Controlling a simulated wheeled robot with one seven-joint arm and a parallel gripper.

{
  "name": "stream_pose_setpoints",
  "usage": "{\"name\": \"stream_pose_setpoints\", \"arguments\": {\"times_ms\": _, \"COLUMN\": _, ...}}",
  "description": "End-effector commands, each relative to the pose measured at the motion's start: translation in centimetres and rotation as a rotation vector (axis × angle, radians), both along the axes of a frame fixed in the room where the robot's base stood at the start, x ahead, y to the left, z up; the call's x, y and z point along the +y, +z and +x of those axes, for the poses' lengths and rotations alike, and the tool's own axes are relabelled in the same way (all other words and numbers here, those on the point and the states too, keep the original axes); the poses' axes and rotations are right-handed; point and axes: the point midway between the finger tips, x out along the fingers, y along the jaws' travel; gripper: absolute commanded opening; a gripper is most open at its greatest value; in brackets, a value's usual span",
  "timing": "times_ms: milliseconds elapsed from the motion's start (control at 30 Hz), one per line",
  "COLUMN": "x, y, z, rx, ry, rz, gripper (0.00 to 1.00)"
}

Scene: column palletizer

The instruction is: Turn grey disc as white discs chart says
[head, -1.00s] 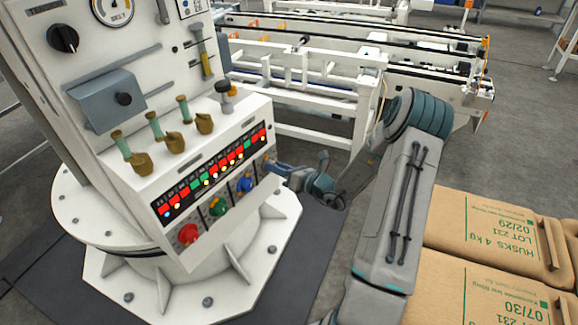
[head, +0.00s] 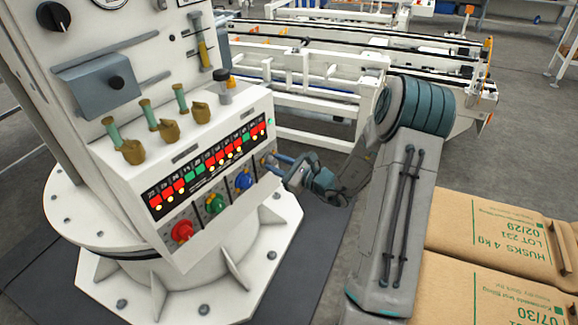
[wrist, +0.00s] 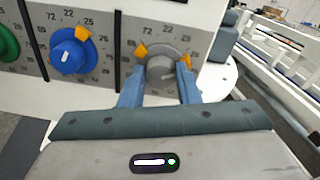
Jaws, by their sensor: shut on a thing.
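The grey disc (wrist: 160,68) is a round knob on the white panel, at the right end of the row of dials. My gripper (wrist: 158,80) has its two blue fingers closed on either side of it. An orange marker (wrist: 140,50) shows at its upper left and another at its right, by the right finger. Numbers such as 72, 22 and 25 are printed around it. In the head view my gripper (head: 273,163) reaches the panel's right end and mostly hides the disc. A black chart strip (head: 208,168) above the dials bears red and green squares and small bright dots, too small to read surely.
A blue dial (wrist: 70,55) with an orange pointer sits left of the grey disc. Green (head: 215,203) and red (head: 182,231) dials follow further left. Brown-and-green levers (head: 160,125) stand on the ledge above. Cardboard boxes (head: 500,240) lie at the right.

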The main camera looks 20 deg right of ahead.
Motion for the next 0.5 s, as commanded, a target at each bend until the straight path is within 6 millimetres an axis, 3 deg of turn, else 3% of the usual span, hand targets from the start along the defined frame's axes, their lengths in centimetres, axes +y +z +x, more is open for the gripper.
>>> {"name": "stream_pose_setpoints", "arguments": {"times_ms": 500, "x": -0.18, "y": 0.09, "z": 0.12, "rx": -0.037, "ry": -0.002, "rz": -0.056, "gripper": 0.07}}
